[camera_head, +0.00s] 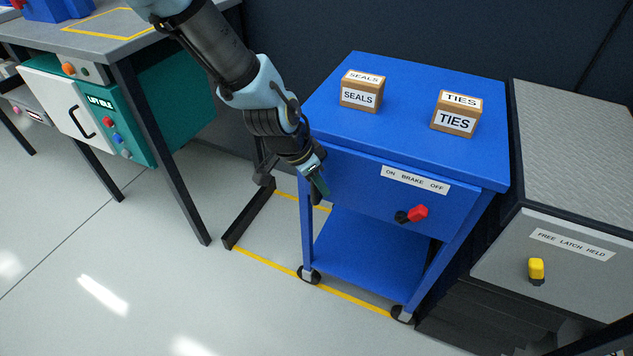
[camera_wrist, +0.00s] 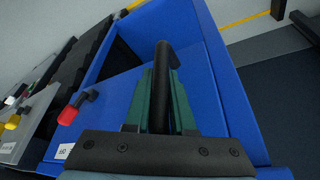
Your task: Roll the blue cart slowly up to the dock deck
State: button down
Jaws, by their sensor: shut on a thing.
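The blue cart (camera_head: 405,140) stands on castors beside the dock deck (camera_head: 575,140), a grey treaded top at the right. Its edge lies very close to the deck; I cannot tell if they touch. My gripper (camera_head: 319,184) is at the cart's left end. In the wrist view my green fingers (camera_wrist: 160,105) are shut on the cart's black handle (camera_wrist: 163,62). The head view mostly hides that handle. The red brake lever (camera_head: 418,213) on the cart's front points right, toward OFF. The yellow latch knob (camera_head: 536,268) is on the dock's front; its setting is unclear.
A SEALS box (camera_head: 360,92) and a TIES box (camera_head: 456,113) stand upright on the cart top. A bench (camera_head: 100,35) with a teal cabinet is at the left. Yellow lines (camera_head: 262,264) mark the floor under the cart. The floor in front is clear.

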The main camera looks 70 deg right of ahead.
jog(key=shift+s+a, duration=0.1)
jog(key=shift+s, duration=0.3)
jog(key=c, duration=1)
grip_release()
jog(key=shift+c, duration=0.2)
jog(key=shift+r, duration=0.1)
jog(key=v, duration=1)
jog(key=shift+w+r+b, duration=0.25)
jog(key=shift+b, duration=0.1)
